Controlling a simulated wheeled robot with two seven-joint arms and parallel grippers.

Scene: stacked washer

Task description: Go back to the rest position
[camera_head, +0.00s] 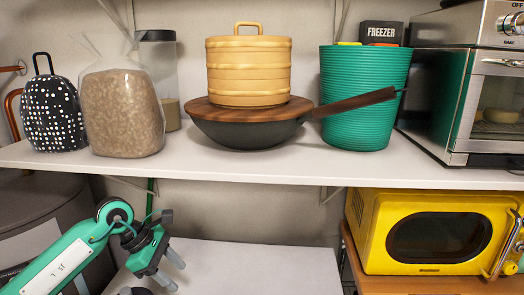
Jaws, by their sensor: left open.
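My left gripper (171,270) is at the lower left, on a green and grey arm that comes in from the left. Its two grey fingers are apart and nothing is between them. It is below the white upper shelf and in front of or above a lower white surface (250,268); the exact gap cannot be told. My right gripper is not in view.
The upper shelf (270,170) holds a bag of grain (122,112), a dark pan (245,133) with a wooden steamer (248,70), a green bin (364,97) and a steel oven (470,80). A yellow microwave (375,238) stands lower right.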

